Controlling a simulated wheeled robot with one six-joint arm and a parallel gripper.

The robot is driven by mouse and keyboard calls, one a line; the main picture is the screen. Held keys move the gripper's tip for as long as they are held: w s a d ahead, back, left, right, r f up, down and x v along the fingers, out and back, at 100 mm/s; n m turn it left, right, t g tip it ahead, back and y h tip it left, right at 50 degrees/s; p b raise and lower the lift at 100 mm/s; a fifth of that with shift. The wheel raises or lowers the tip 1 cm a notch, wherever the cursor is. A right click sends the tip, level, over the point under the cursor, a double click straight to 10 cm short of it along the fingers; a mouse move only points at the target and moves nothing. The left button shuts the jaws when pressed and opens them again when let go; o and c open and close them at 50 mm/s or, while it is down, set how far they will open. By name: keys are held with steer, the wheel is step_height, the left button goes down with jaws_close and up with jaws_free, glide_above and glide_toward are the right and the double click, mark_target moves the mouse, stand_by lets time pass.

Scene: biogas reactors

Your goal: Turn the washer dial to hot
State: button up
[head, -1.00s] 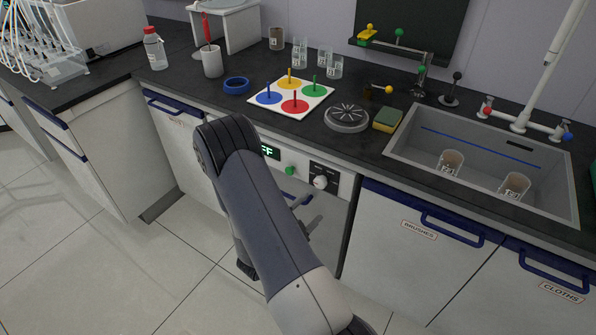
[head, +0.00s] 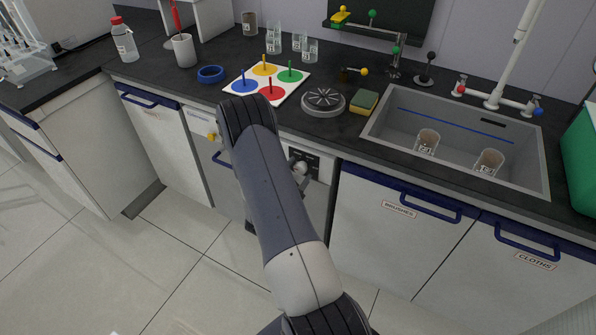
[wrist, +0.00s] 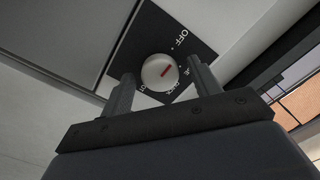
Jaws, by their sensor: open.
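My gripper (wrist: 161,69) is open, with one finger on each side of the dial in the wrist view. I cannot tell whether the fingers touch it. In the head view the dial (head: 300,168) shows at the right edge of my arm, on the washer front (head: 318,205) under the counter.
The dark counter (head: 215,98) above the washer holds a coloured peg board (head: 296,88), a round grey disc (head: 323,100) and a sponge (head: 363,101). A sink (head: 460,172) is to the right. Cabinets with blue handles flank the washer. The floor in front is clear.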

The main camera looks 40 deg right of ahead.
steer(key=shift+d, duration=0.25)
steer(key=c, duration=1)
